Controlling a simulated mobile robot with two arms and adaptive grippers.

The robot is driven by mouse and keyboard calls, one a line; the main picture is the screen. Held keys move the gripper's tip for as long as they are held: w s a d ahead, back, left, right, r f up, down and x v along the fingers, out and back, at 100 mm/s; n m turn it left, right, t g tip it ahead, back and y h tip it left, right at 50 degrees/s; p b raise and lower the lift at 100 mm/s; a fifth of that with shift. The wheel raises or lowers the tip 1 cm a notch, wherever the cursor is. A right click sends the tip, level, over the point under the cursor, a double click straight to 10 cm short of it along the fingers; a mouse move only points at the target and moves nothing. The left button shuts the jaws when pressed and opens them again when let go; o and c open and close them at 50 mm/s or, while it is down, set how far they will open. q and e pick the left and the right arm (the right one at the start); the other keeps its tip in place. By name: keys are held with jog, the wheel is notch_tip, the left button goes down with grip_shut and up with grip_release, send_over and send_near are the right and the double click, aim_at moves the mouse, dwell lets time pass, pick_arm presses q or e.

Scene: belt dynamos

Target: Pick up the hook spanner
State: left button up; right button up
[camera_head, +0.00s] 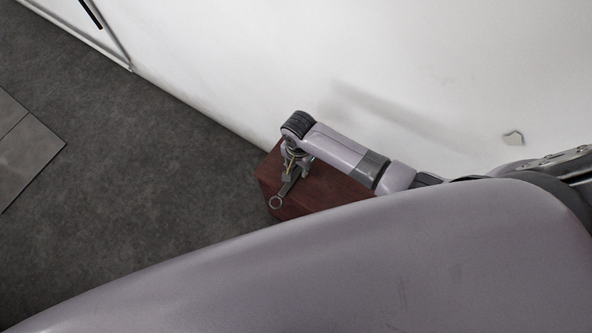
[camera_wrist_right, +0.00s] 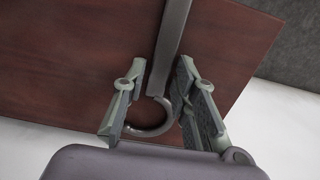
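The hook spanner (camera_head: 287,188) is a grey metal tool lying over the top of a reddish-brown wooden block. Its ring end points toward the bottom left in the head view. In the right wrist view the spanner (camera_wrist_right: 172,45) runs down from the top edge, and its curved hook lies between the fingers. My right gripper (camera_head: 291,168) is above the block at the spanner's hook end. In the wrist view the right gripper (camera_wrist_right: 160,78) is open, with a finger on each side of the spanner. Whether either finger touches it is unclear. My left gripper is out of view.
The wooden block (camera_head: 322,196) stands against a white wall (camera_head: 420,70). Dark grey floor (camera_head: 150,180) is free to its left. Lighter slabs (camera_head: 25,150) lie at the far left. My own body covers the lower part of the head view.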

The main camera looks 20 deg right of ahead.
grip_shut()
jog(key=shift+r, duration=0.1)
dwell(0.4)
